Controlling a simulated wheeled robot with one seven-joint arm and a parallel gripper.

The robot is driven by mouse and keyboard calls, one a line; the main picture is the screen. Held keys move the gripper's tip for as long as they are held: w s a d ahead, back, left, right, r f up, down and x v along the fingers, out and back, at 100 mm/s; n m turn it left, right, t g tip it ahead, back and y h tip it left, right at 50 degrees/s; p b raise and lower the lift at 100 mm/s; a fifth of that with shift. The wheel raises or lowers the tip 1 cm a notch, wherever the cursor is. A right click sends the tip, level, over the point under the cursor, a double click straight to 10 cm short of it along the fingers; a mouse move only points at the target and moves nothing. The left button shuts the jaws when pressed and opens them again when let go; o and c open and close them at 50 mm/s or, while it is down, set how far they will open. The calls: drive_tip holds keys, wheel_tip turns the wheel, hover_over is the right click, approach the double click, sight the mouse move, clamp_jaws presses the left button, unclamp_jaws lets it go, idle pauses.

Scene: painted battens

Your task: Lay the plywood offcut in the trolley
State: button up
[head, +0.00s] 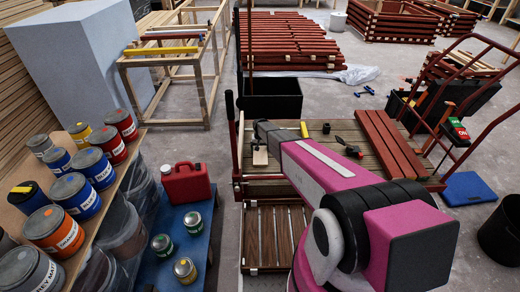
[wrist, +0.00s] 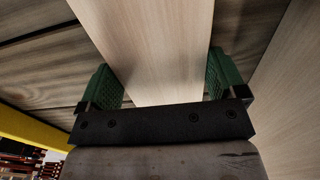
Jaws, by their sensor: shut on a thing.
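The plywood offcut (wrist: 160,45) is a pale, smooth board seen close up in the wrist view. My gripper (wrist: 165,82) is shut on it, with a green pad against each long edge. Its far end runs out of the picture. The trolley (head: 290,157) is a low plank deck with red uprights, in the middle of the head view. My arm reaches over it from the lower right and hides part of the deck. A small pale wooden piece (head: 260,157) shows at the deck's left end; I cannot tell whether it is the held offcut. My fingers are not clear there.
Dark red battens (head: 390,145) lie on the trolley's right side, and a brush (head: 346,145) near its middle. A black bin (head: 272,98) stands behind. Paint tins (head: 75,190) and a red can (head: 186,182) are at left. A yellow bar (wrist: 35,128) crosses the wrist view's lower left.

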drive_tip(key=o, duration=0.8)
drive_tip(key=shift+f, duration=0.15)
wheel_tip(320, 180, up, 12)
drive_tip(key=s+d+r, duration=0.5)
drive_tip(key=s+r, duration=0.1)
drive_tip(key=s, duration=0.5)
drive_tip(key=s+d+r, duration=0.5)
drive_tip(key=s+d, duration=0.1)
drive_tip(key=s, duration=0.6)
drive_tip(key=s+d+r, duration=0.5)
drive_tip(key=s+r, duration=0.1)
drive_tip(key=s, duration=0.5)
drive_tip(key=shift+s+d+r, duration=0.3)
drive_tip(key=shift+d+r, duration=0.05)
